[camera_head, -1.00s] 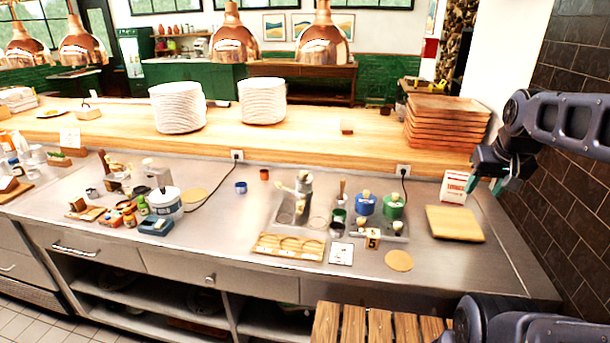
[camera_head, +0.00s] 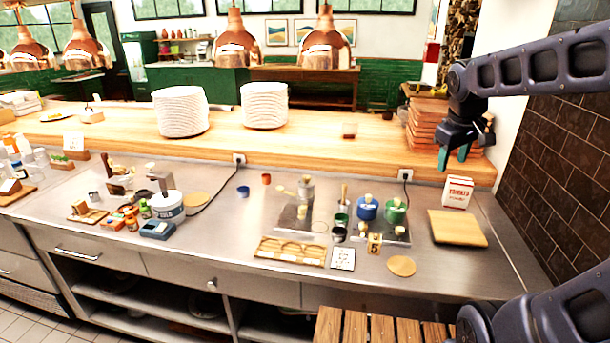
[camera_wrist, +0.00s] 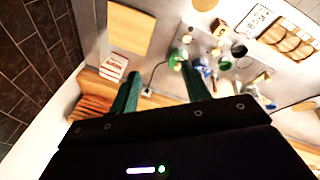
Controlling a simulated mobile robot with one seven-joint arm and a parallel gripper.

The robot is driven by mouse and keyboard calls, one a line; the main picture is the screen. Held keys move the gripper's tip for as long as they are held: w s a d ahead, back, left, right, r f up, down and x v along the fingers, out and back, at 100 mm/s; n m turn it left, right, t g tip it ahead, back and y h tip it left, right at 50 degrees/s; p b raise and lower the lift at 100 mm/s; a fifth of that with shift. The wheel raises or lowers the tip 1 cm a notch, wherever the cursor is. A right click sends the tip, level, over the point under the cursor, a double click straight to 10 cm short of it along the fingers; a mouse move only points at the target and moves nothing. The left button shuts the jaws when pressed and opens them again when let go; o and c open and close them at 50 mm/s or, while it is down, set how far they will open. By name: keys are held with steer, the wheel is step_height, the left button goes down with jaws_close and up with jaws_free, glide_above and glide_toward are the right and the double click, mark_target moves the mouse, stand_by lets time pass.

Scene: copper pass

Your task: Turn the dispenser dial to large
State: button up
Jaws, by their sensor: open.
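My gripper (camera_head: 453,155) is open and empty, raised above the back right of the steel counter, left of and above the tomato carton. Its two teal fingers also show apart in the wrist view (camera_wrist: 161,88). A grey metal device (camera_head: 304,190) with a pale knob on its left stands on the counter well to the left of my gripper. A spout-topped unit (camera_head: 157,178) stands farther left, behind a white tub (camera_head: 168,205). I cannot tell which of these is the dispenser. No dial setting is readable.
The tomato carton (camera_head: 457,191) and a wooden board (camera_head: 457,228) are at right. Green (camera_head: 396,211) and blue (camera_head: 367,207) lidded pots stand left of them. Stacked wooden trays (camera_head: 424,125) are on the ledge behind my gripper. A brick wall (camera_head: 560,160) bounds the right.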

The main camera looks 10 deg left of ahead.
steer(key=w+a+n, duration=0.5)
steer(key=w+a, duration=0.2)
steer(key=a, duration=0.2)
steer(key=n+h, duration=0.2)
steer(key=n, duration=1.3)
glide_toward(306, 176)
steer(key=x, duration=0.8)
steer(key=shift+f, duration=0.3)
steer(key=c, duration=1)
